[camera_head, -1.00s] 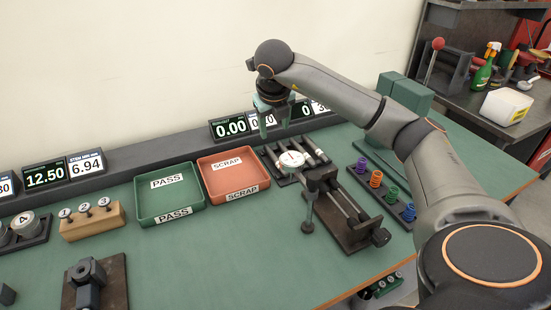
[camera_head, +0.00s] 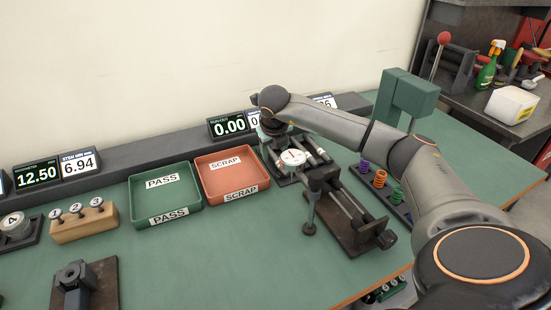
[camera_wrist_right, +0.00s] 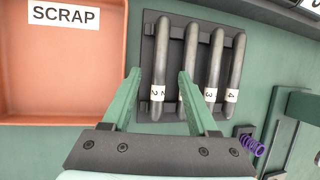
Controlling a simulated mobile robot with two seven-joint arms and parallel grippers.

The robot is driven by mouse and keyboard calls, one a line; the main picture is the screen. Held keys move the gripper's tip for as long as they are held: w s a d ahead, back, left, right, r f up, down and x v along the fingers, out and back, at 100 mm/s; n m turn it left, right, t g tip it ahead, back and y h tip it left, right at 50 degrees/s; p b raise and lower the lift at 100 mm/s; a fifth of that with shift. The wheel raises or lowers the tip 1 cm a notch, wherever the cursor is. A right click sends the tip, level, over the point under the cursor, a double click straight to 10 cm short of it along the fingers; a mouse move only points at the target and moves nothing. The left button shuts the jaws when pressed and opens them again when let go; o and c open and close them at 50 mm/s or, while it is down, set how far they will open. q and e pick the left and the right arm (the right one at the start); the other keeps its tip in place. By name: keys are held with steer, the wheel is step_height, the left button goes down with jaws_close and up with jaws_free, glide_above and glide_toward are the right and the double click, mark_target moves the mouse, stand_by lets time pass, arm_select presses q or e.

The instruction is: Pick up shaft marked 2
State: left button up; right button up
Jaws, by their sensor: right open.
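The shaft marked 2 (camera_wrist_right: 161,60) is a dark grey rod, leftmost in the black rack in the right wrist view, its white label toward me. My right gripper (camera_wrist_right: 160,74) is open and empty, with one green finger on each side of that shaft in the picture. Whether the fingers reach down to its height I cannot tell. The right finger partly covers the neighbouring shaft (camera_wrist_right: 188,55) and its label. In the head view my right gripper (camera_head: 271,133) is low over the rack, its fingertips mostly hidden behind the dial gauge. My left gripper is not in view.
Shafts marked 3 (camera_wrist_right: 213,65) and 4 (camera_wrist_right: 236,60) lie alongside. The orange SCRAP tray (camera_head: 252,184) borders the rack's left, with the green PASS tray (camera_head: 138,205) beyond. The dial gauge fixture (camera_head: 318,178) stands in front. Coloured springs (camera_head: 380,178) are at right.

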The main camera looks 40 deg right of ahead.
steer(key=shift+x, duration=1.2)
jaws_close()
steer(key=shift+w+r, duration=0.1)
steer(key=shift+r, duration=0.05)
stand_by(0.3)
